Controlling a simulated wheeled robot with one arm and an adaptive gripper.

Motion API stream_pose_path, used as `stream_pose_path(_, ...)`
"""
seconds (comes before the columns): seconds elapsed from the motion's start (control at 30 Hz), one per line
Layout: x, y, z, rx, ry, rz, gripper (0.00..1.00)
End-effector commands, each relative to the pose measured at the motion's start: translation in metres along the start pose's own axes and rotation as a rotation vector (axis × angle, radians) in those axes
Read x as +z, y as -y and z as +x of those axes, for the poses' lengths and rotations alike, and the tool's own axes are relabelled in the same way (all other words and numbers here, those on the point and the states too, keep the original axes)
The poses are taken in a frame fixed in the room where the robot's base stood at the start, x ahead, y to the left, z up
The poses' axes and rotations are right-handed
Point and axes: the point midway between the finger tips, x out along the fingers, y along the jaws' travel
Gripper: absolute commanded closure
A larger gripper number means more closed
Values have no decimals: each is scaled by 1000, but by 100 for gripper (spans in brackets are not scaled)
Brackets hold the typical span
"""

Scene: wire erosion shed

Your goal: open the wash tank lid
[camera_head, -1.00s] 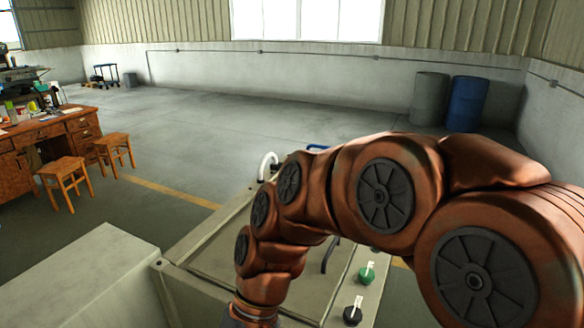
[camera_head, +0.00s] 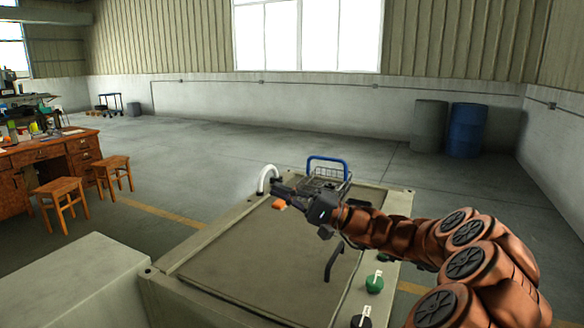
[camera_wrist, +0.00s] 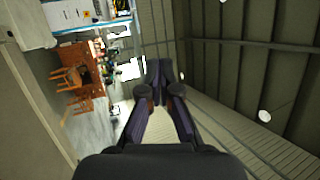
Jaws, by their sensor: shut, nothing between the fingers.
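The wash tank (camera_head: 168,272) is a beige box in the lower middle of the head view. Its flat grey-beige lid (camera_head: 245,268) lies level on top and looks closed. A dark bent handle (camera_head: 331,263) stands up near the lid's right side. My gripper (camera_head: 279,197) is above the far part of the lid, pointing left, apart from the handle. It is shut and empty. In the wrist view my gripper (camera_wrist: 160,68) shows its fingertips together, with the room behind them and no handle in sight. My wrist hides part of the tank's far edge.
A green knob (camera_head: 374,283) and a black knob (camera_head: 361,321) sit on the tank's right rim. A white curved pipe (camera_head: 266,177) rises at the back edge. A blue-handled cart (camera_head: 328,168) stands behind. A pale block (camera_head: 75,285) is at left. Open floor lies beyond.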

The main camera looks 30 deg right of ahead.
Motion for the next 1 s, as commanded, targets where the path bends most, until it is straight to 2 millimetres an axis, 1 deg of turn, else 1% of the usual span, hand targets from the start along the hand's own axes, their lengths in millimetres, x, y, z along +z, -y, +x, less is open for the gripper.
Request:
stream_pose_path(0.03, -23, -2, -28, -44, -69, -22, 100)
stream_pose_path(0.1, -46, 6, -58, -97, -143, -57, 100)
stream_pose_path(0.2, -68, 12, -92, -147, -223, -93, 100)
stream_pose_path(0.3, -79, 17, -112, -175, -270, -115, 100)
stream_pose_path(0.37, -83, 20, -116, -184, -284, -124, 100)
stream_pose_path(0.47, -86, 22, -112, -187, -289, -128, 100)
stream_pose_path(0.57, -89, 26, -100, -186, -287, -126, 100)
stream_pose_path(1.0, -109, 41, -27, -183, -286, -125, 100)
